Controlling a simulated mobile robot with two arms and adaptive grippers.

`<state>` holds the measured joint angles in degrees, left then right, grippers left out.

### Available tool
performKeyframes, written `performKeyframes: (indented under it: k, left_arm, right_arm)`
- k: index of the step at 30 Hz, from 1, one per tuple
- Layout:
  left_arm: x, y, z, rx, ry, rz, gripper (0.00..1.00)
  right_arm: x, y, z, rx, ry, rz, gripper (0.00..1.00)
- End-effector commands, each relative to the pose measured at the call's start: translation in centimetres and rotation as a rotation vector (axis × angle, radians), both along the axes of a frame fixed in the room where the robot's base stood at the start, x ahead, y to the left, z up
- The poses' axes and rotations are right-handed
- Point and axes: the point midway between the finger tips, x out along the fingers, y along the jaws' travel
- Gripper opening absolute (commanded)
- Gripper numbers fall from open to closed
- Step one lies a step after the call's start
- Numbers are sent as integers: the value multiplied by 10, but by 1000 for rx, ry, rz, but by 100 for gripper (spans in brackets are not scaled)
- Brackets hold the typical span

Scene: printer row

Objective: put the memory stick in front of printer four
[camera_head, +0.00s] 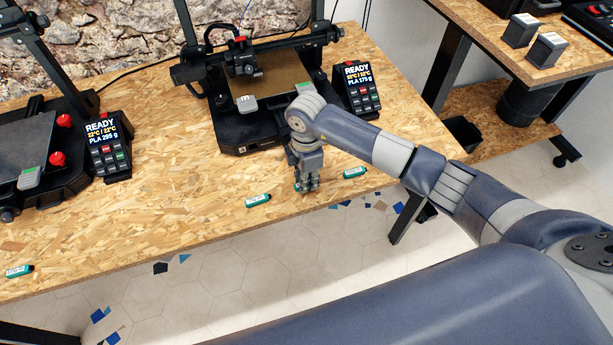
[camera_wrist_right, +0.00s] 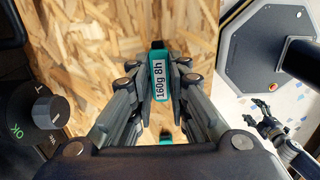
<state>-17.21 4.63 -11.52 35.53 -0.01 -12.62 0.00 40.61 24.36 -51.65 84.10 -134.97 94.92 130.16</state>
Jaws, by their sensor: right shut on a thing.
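My right gripper (camera_head: 307,186) is shut on a teal memory stick (camera_wrist_right: 159,82) with a white label reading "160g 8h". In the head view it is low over the table's front edge, in front of the printer (camera_head: 238,135) with the "PLA 175 g" screen. The fingers mostly hide the held stick there. Other teal sticks lie on the table: one left of the gripper (camera_head: 258,200), one right of it (camera_head: 355,172), one at far left (camera_head: 18,271).
The wooden table (camera_head: 190,215) has bare room left of the gripper. Another printer (camera_head: 40,150) stands at left with a "PLA 295 g" control box (camera_head: 107,148). A second control box (camera_head: 358,90) stands behind my right arm. A second table (camera_head: 480,25) is at upper right.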

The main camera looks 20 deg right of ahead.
Motion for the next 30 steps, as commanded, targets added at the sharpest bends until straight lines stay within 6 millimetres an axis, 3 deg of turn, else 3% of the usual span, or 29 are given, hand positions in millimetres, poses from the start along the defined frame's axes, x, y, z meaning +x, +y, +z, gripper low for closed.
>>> performKeyframes:
  k: [8,9,11,23,30]
  left_arm:
    - [0,0,-3,0,0,0,71]
    - [0,0,-2,0,0,0,71]
    - [0,-1,-2,-1,0,0,71]
    - [0,-1,1,-1,0,1,71]
    - [0,-1,-4,-1,0,2,71]
  right_arm:
    - [0,0,-4,0,0,0,4]
    - [0,0,-3,0,0,0,23]
    - [0,0,-3,0,0,0,36]
    - [0,0,3,0,-1,0,36]
    - [2,0,42,1,-5,0,36]
